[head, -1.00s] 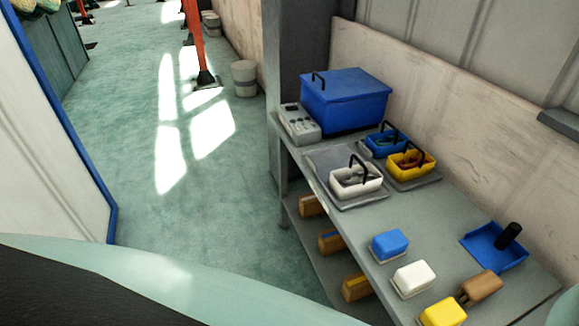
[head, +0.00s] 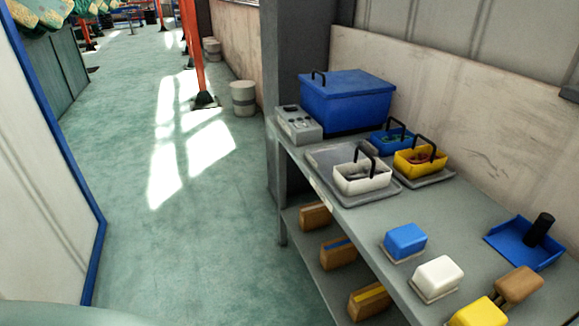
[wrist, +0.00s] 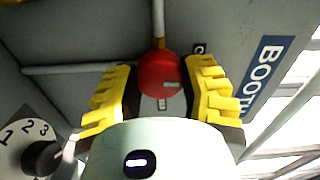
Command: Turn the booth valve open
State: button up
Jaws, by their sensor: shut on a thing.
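The booth valve's red round knob (wrist: 158,74) is in the middle of the wrist view, with a pale pipe rising above it. My gripper (wrist: 162,84) has its yellow ridged fingers on either side of the knob and is shut on it. A blue sign starting "BOOTH" (wrist: 262,75) is at the right. A small black mark with a light letter (wrist: 199,48) sits at the knob's upper right, and a small pale tag lies below the knob. The valve and gripper are not in the head view.
A black selector knob (wrist: 42,157) on a dial numbered 1, 2, 3 is close at the lower left in the wrist view. In the head view a grey bench (head: 375,222) with a blue box (head: 345,105), small baskets and coloured blocks stands right; open floor (head: 190,240) lies left.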

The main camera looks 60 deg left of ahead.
jog(key=shift+n+b, duration=0.5)
jog(key=shift+n, duration=0.1)
jog(key=shift+f, duration=0.1)
jog(key=o, duration=1.2)
jog(key=v, duration=1.2)
